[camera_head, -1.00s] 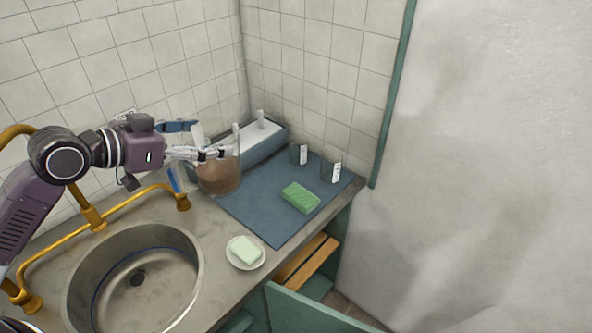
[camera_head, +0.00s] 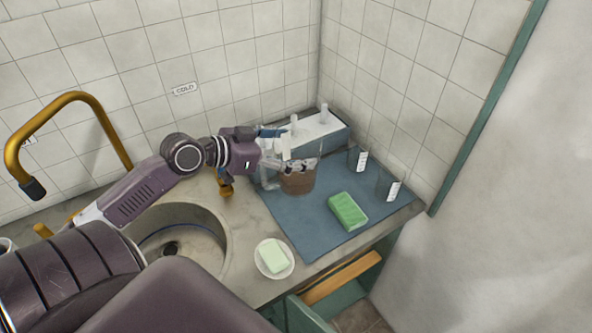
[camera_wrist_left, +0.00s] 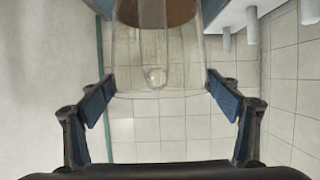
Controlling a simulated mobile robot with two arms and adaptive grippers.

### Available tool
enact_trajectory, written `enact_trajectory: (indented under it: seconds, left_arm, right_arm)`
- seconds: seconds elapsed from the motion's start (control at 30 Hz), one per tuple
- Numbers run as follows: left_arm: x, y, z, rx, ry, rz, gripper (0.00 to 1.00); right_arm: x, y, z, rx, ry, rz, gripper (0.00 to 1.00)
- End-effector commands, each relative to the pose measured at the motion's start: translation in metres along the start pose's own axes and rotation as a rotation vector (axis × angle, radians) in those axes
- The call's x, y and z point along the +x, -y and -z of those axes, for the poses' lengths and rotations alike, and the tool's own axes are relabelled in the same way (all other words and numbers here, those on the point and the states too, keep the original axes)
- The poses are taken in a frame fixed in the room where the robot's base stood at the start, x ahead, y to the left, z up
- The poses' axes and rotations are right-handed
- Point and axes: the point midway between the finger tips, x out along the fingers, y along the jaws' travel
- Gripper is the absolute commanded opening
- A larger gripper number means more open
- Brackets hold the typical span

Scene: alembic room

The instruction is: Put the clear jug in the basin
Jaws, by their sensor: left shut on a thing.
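The clear jug (camera_head: 298,182), with brown contents in its lower part, is over the back left of the blue mat. I cannot tell whether it touches the mat. My left gripper (camera_head: 290,165) is shut on the jug from the left and hides part of its upper side. In the left wrist view the jug (camera_wrist_left: 150,60) is between the two fingers (camera_wrist_left: 162,88). The basin (camera_head: 208,232) is a round metal sink in the counter, left of the jug. My arm covers part of it. My right gripper is not in view.
A green sponge (camera_head: 347,211) and two labelled glasses (camera_head: 357,158) (camera_head: 386,188) are on the mat (camera_head: 300,228). Soap on a dish (camera_head: 273,270) sits beside the basin. A brass tap (camera_head: 100,125) rises at the left.

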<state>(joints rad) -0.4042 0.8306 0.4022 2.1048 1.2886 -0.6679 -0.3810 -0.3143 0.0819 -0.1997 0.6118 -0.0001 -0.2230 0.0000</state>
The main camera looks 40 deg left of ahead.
Motion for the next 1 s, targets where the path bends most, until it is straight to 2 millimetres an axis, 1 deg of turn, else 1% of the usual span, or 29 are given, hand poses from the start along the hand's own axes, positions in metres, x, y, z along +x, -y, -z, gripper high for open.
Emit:
enact_trajectory:
  seconds: [0.03, 0.13, 0.2, 0.27, 0.37, 0.5, 0.63, 0.7, 1.0]
  left_arm:
    - [0.004, 0.000, -0.008, -0.004, -0.004, 0.001, 0.25]
    - [0.010, 0.000, -0.023, -0.003, -0.004, 0.001, 0.25]
    - [0.013, 0.001, -0.030, -0.001, -0.006, 0.002, 0.25]
    - [0.015, 0.001, -0.034, 0.001, -0.006, 0.001, 0.25]
    - [0.017, 0.001, -0.040, 0.000, -0.005, 0.001, 0.25]
    - [0.025, 0.001, -0.059, -0.003, -0.005, 0.002, 0.25]
    - [0.031, 0.001, -0.072, -0.001, -0.006, 0.002, 0.25]
    - [0.032, 0.001, -0.075, 0.001, -0.006, 0.002, 0.25]
    - [0.033, 0.001, -0.077, 0.003, -0.006, 0.002, 0.25]
  right_arm:
    - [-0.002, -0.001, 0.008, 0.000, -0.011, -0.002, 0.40]
    - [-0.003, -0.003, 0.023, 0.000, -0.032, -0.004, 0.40]
    - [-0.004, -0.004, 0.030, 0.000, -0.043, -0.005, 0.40]
    - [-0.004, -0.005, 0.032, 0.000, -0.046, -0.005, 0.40]
    - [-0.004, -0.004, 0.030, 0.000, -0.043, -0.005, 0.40]
    - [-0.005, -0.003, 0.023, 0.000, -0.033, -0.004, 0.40]
    - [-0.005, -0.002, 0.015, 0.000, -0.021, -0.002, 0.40]
    - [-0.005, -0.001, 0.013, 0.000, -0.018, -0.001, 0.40]
    - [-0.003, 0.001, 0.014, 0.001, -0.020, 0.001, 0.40]
